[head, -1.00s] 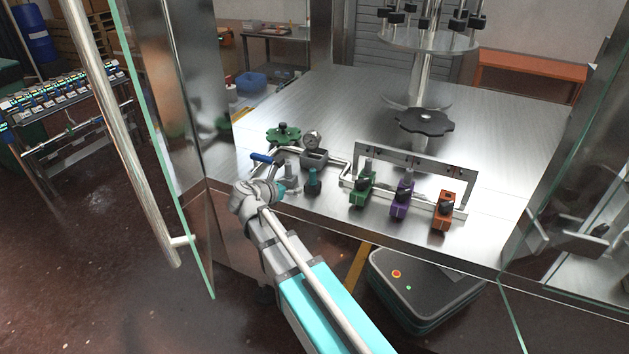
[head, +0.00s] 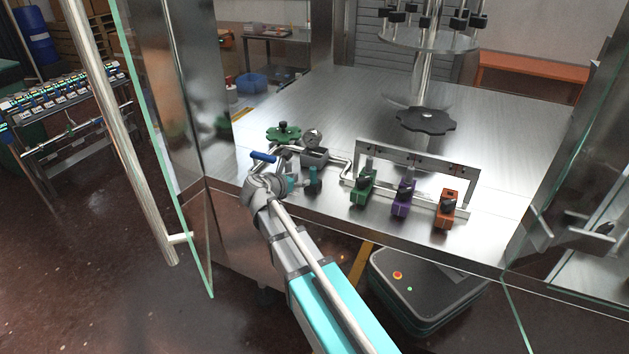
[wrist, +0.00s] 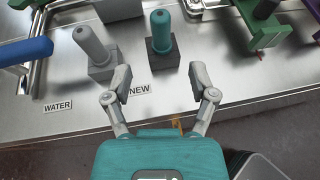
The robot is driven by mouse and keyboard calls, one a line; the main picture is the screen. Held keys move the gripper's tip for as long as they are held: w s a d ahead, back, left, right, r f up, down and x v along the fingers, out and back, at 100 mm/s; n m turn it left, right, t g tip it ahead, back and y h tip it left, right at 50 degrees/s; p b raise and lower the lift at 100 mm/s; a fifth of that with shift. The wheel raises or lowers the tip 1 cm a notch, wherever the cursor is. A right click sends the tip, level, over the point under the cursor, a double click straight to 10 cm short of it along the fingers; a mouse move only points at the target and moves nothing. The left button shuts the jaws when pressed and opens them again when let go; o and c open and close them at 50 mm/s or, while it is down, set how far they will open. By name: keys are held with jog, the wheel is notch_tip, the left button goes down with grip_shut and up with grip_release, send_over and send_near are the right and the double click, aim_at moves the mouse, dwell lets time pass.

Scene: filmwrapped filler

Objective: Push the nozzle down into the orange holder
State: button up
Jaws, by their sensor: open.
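A teal nozzle (wrist: 162,32) stands upright in a dark block, by a label reading NEW. It also shows in the head view (head: 313,176). A grey nozzle (wrist: 90,45) stands in a grey block to its left. My gripper (wrist: 160,82) is open and empty, its two fingers spread on the near side of the teal nozzle and apart from it. In the head view my arm hides most of the gripper. The orange holder (head: 447,212), with a black knob, is at the right end of the row of holders.
A green holder (head: 362,190) and a purple holder (head: 402,200) stand left of the orange one, under a metal frame (head: 415,157). A blue-handled valve (head: 263,157) and a pipe lie near my gripper. A glass door (head: 165,150) stands open at left.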

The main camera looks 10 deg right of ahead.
aim_at(311, 175)
jog(key=shift+b+x, duration=0.45)
jog(key=shift+x, duration=1.25)
jog(key=shift+d, duration=0.1)
jog(key=shift+b+x, duration=0.85)
jog(key=shift+x, duration=1.75)
jog(key=shift+r, duration=0.2)
jog(key=shift+c, duration=0.3)
grip_shut()
